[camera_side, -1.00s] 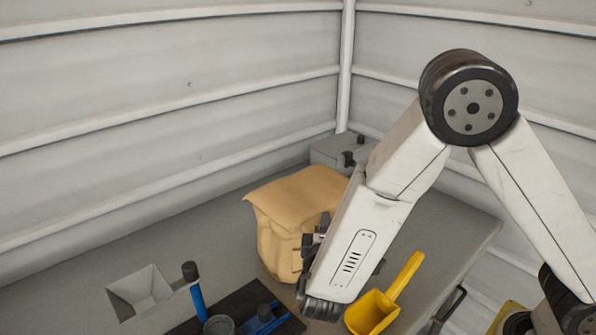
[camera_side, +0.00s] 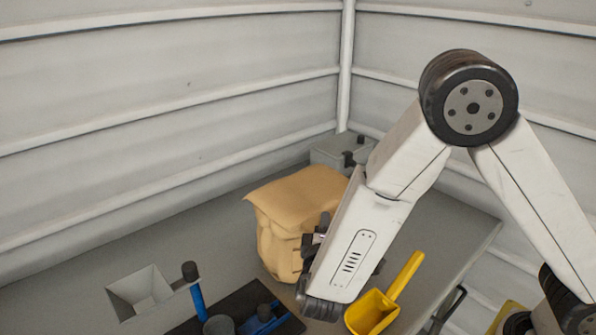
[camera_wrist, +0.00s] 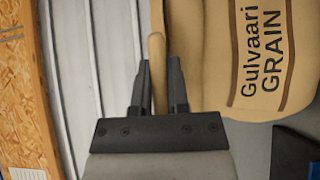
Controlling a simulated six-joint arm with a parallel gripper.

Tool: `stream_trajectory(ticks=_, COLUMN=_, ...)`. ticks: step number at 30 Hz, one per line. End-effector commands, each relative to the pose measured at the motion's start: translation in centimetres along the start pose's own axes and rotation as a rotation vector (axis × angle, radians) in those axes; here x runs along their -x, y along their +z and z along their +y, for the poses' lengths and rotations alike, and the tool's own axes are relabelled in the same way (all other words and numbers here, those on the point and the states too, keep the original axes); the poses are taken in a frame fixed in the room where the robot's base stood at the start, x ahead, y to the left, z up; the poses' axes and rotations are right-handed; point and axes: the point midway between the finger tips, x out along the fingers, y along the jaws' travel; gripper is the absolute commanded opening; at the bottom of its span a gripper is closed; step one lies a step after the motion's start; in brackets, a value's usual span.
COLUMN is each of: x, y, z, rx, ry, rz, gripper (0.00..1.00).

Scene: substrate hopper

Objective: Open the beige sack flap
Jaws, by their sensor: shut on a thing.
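The beige sack (camera_side: 280,250) stands upright on the grey counter, its flap (camera_side: 295,196) folded over the top. In the wrist view the sack (camera_wrist: 225,60) shows the print "Gulvaari GRAIN". My gripper (camera_side: 318,238) is at the sack's right side, below the flap's edge, partly hidden by my forearm. In the wrist view my gripper (camera_wrist: 160,75) has its two dark fingers closed on a thin beige strip, which looks like the edge of the flap (camera_wrist: 157,65). The contact is hidden in the side view.
A yellow scoop (camera_side: 372,313) lies right of my forearm. A square hopper opening (camera_side: 140,292) and a blue lever with a black knob (camera_side: 196,290) are at lower left, beside a dark mat (camera_side: 240,296). A grey box (camera_side: 335,150) stands behind the sack.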

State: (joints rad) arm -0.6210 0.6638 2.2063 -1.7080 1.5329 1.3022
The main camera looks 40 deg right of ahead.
Motion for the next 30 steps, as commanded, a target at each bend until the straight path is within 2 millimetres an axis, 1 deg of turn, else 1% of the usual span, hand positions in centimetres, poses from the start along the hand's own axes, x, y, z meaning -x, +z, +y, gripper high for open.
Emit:
stream_trajectory(ticks=8, x=0.0, y=0.0, z=0.1, rx=0.004, ry=-0.005, rz=0.001, gripper=0.0)
stream_trajectory(ticks=14, x=0.0, y=0.0, z=0.8, rx=0.025, ry=-0.026, rz=0.001, gripper=0.0)
stream_trajectory(ticks=20, x=-0.1, y=-0.1, z=2.1, rx=0.067, ry=-0.07, rz=0.0, gripper=0.0)
stream_trajectory(ticks=30, x=-0.6, y=-0.6, z=5.4, rx=0.181, ry=-0.188, rz=0.001, gripper=0.0)
